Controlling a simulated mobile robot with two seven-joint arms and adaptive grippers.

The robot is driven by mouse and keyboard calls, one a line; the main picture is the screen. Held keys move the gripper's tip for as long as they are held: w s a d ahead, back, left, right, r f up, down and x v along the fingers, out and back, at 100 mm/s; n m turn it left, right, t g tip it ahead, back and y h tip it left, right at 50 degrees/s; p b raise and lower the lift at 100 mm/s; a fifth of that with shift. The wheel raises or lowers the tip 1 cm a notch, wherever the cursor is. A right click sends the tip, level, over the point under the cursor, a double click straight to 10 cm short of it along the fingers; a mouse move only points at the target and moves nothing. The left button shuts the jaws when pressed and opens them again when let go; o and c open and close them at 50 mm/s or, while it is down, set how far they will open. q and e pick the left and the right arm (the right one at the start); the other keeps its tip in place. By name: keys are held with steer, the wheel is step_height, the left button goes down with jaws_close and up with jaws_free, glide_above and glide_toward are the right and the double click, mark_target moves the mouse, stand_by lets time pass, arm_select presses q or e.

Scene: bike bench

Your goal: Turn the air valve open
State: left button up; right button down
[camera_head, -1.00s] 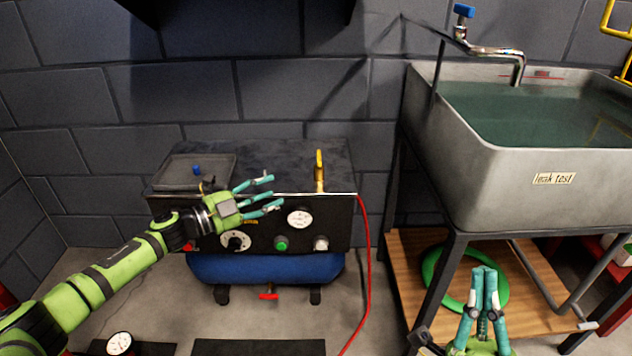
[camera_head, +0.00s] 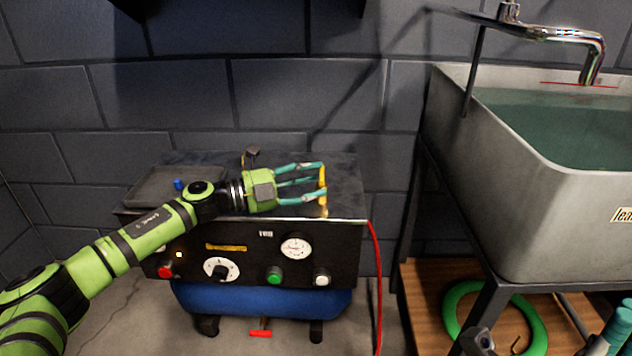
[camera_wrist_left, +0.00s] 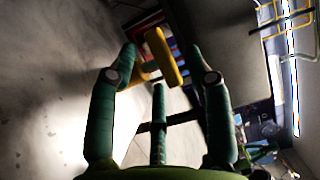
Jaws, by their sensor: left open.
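The air valve's yellow lever (camera_head: 323,179) stands upright at the right end of the compressor (camera_head: 340,240) top, near its front edge. My left gripper (camera_head: 315,182) is open, with its teal fingers reaching right to the lever. In the left wrist view the yellow lever (camera_wrist_left: 165,57) lies between the spread fingertips of the left gripper (camera_wrist_left: 161,50). I cannot tell whether any finger touches it. The lever's base is partly hidden. Only a teal part of my right gripper (camera_head: 617,325) shows at the lower right corner.
The compressor's front has a dial (camera_head: 221,269), a gauge (camera_head: 295,247), a red button and a green button. A red hose (camera_head: 378,280) hangs at its right. A grey water-filled sink (camera_head: 590,210) stands to the right. A shallow tray (camera_head: 150,188) lies on top at the left.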

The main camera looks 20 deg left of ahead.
arm_select(q)
steer(key=shift+x, duration=0.8)
jaws_close()
